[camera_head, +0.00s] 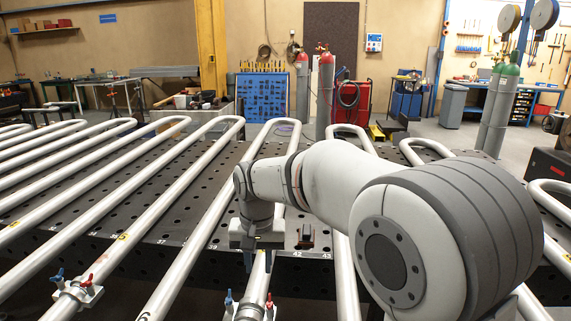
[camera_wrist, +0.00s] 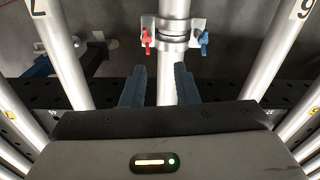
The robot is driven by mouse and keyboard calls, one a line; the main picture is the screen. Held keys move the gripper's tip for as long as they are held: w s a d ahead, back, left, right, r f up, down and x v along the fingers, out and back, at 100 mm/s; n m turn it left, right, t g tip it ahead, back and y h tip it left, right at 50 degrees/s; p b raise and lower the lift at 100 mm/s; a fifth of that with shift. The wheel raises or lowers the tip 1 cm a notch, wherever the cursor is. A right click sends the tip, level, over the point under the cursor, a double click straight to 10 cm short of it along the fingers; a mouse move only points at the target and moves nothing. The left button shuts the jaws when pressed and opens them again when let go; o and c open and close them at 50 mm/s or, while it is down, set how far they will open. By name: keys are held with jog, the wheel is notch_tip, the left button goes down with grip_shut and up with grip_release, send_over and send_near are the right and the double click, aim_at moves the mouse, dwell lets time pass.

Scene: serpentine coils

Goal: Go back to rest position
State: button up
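My gripper (camera_head: 257,258) hangs at the end of my bent arm, pointing down over the dark perforated table near the middle of the head view. In the wrist view my gripper (camera_wrist: 160,88) shows two dark fingers standing apart with nothing held between them. A pipe runs behind the gap between the fingers. Beyond the fingertips, a clamp (camera_wrist: 172,33) with a red handle (camera_wrist: 146,40) and a blue handle (camera_wrist: 204,42) sits on that pipe, apart from the fingers.
Long grey serpentine pipes (camera_head: 150,180) cover the perforated table (camera_head: 180,225) on both sides of my arm. Another clamp (camera_head: 78,290) with red and blue handles is at lower left. Gas cylinders (camera_head: 325,95), a blue cabinet (camera_head: 263,98) and a grey bin (camera_head: 453,105) stand farther back.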

jog(key=s+d+f+t, duration=0.1)
jog(key=s+d+t, duration=0.1)
jog(key=s+d, duration=1.6)
jog(key=d, duration=0.4)
jog(key=shift+s+d+f, duration=0.3)
jog(key=shift+s+d, duration=0.05)
jog(key=shift+s, duration=0.05)
jog(key=shift+s, duration=0.1)
